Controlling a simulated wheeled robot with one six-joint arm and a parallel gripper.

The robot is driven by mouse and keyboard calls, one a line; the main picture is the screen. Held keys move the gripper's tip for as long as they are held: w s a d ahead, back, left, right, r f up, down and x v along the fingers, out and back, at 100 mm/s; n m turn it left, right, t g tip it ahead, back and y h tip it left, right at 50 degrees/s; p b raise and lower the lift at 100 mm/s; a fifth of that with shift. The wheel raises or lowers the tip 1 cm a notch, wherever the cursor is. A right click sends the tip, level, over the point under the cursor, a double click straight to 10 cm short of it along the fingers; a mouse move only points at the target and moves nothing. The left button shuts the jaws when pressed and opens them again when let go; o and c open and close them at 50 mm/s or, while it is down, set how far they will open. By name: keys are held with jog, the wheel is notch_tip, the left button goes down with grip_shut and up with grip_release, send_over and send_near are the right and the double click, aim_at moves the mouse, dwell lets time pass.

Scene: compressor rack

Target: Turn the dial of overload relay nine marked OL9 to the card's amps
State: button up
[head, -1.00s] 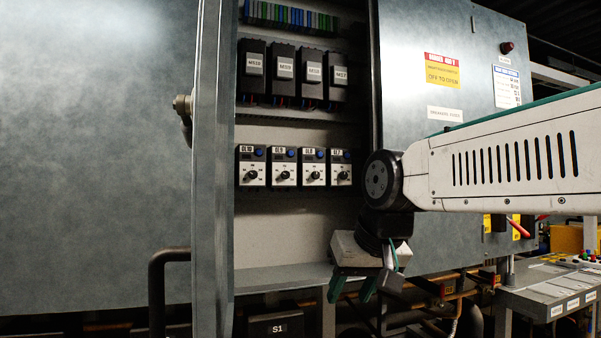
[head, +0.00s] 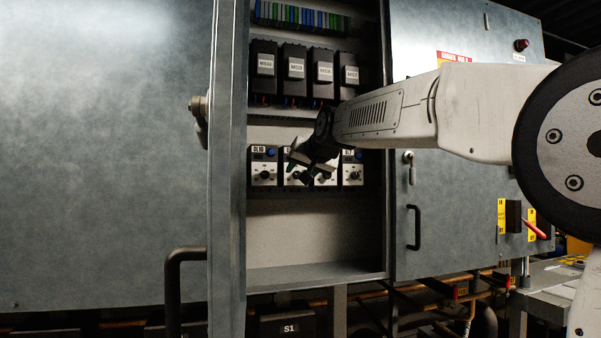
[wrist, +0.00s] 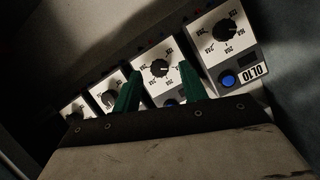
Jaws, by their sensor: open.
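Overload relay OL9 (head: 291,180) is second from the left in the relay row in the head view, partly hidden behind my gripper (head: 302,168). In the wrist view its white face (wrist: 147,75) and black dial (wrist: 160,67) show between and just beyond the green fingertips of my gripper (wrist: 160,75). The fingers are apart with nothing between them; I cannot tell that they touch the dial. The OL9 label is hidden, and the dial's setting is too small to read. The amps card is not readable in any current view.
Relay OL10 (head: 264,170) with its blue button (wrist: 228,80) sits to the left in the head view, and OL7 (head: 352,172) to the right. Black contactors (head: 295,70) hang above. The open cabinet door edge (head: 228,180) stands left. The space below the relays is clear.

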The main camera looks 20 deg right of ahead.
jog(key=shift+w+f, duration=0.15)
jog(key=shift+w, duration=0.25)
grip_shut()
jog(key=shift+a, duration=0.1)
jog(key=n+h, duration=0.1)
jog(key=n, duration=0.1)
jog(key=n+h, duration=0.1)
jog(key=n, duration=0.1)
jog(key=shift+a+h, duration=0.3)
jog(key=n+h, duration=0.1)
jog(key=n, duration=0.1)
jog(key=n+h, duration=0.1)
jog(key=n, duration=0.1)
jog(key=shift+a+f+t+h, duration=0.15)
jog(key=shift+t+h, duration=0.15)
jog(key=shift+h, duration=0.1)
jog(key=shift+n, duration=0.3)
